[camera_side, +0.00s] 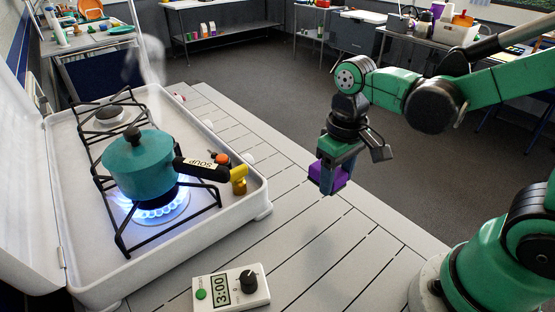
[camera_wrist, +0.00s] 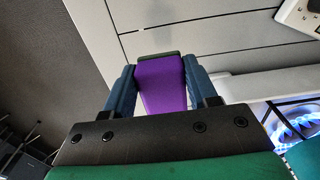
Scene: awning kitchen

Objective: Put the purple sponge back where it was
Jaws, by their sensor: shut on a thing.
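The purple sponge (camera_side: 328,181) is held between the jaws of my gripper (camera_side: 330,170) in the side view. It is above the grey slatted table, to the right of the stove, and looks clear of the surface. In the wrist view the purple sponge (camera_wrist: 160,84) sits between the two blue fingers of my gripper (camera_wrist: 160,88), with a dark edge along its far end. No mark for the sponge's former place can be made out.
A white camp stove (camera_side: 245,200) with a lit blue flame carries a teal pot (camera_side: 138,165) labelled SOUP. A white timer (camera_side: 231,290) reading 3:00 lies at the table's front. The slatted table (camera_side: 290,215) is clear between stove and arm. Benches stand behind.

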